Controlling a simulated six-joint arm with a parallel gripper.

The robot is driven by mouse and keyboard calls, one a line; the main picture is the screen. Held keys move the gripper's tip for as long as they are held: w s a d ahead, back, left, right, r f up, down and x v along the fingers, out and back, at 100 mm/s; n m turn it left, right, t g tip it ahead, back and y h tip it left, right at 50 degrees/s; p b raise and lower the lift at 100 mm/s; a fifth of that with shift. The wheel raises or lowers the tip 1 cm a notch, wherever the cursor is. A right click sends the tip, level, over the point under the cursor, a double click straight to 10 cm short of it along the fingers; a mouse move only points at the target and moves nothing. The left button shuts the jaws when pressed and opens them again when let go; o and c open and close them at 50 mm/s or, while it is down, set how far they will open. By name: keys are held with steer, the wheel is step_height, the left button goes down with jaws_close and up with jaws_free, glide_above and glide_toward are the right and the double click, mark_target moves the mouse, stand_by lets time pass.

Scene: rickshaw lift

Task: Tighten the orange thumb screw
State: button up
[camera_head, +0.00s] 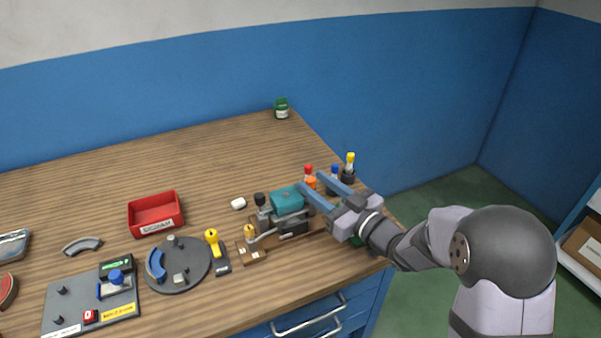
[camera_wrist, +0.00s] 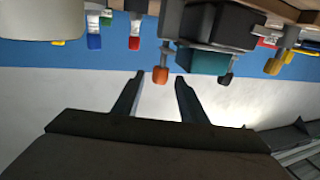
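The orange thumb screw (camera_head: 311,182) shows beside the teal block (camera_head: 287,199) of a grey fixture near the table's right side. In the wrist view, which is upside down, the orange thumb screw (camera_wrist: 161,75) sits on a metal stem from the fixture (camera_wrist: 226,27). My gripper (camera_head: 310,179) is open, and nothing is held. In the wrist view my gripper (camera_wrist: 160,80) has its fingertips on either side of the orange head, with a visible gap. I cannot tell how deep the head lies between the fingers.
Red (camera_head: 308,169), blue (camera_head: 334,171) and yellow-topped (camera_head: 350,160) items stand close by. Black (camera_head: 260,198) and yellow (camera_head: 249,232) knobs are left of the teal block. A red bin (camera_head: 155,213) and a round grey plate (camera_head: 178,263) lie further left. The table's back is mostly clear.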

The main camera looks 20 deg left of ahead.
steer(key=p+x, duration=0.1)
steer(key=x, duration=0.5)
jaws_close()
